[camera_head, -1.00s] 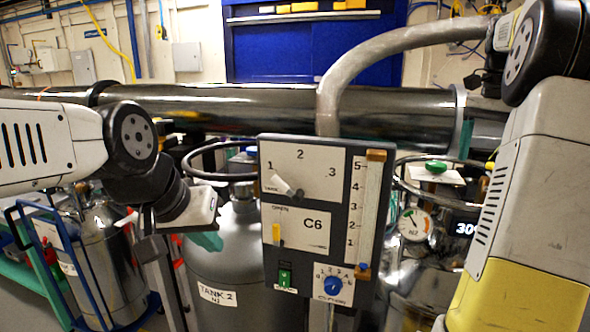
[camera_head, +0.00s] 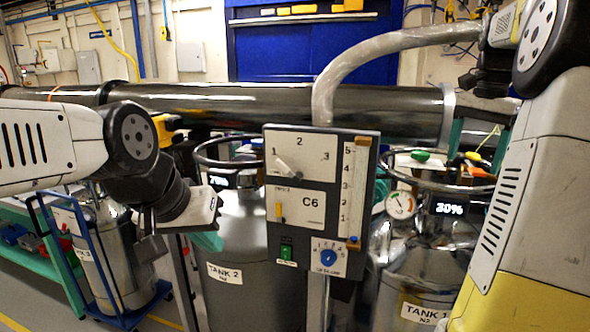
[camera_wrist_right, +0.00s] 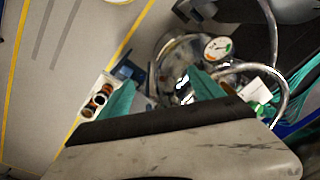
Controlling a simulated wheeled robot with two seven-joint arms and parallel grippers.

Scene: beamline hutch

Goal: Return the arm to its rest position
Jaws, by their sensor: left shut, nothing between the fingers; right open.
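My left arm enters from the left in the head view. Its gripper (camera_head: 207,241) points down and is shut with nothing in it, beside the left tank; the fingers are partly hidden behind the wrist. My right arm comes down the right side. Its gripper (camera_head: 478,140) is at the upper right, above the right tank, its teal fingers apart. In the right wrist view the two teal fingers (camera_wrist_right: 160,95) stand apart with nothing held between them. The floor and a round dial gauge (camera_wrist_right: 218,48) show beyond them.
A control panel (camera_head: 310,228) marked C6 stands in the middle, before a horizontal pipe (camera_head: 260,103). Tank 2 (camera_head: 240,295) is left of it; another tank (camera_head: 425,268) with a 30% display is right. A tank (camera_head: 110,262) on a blue cart stands far left, near open floor.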

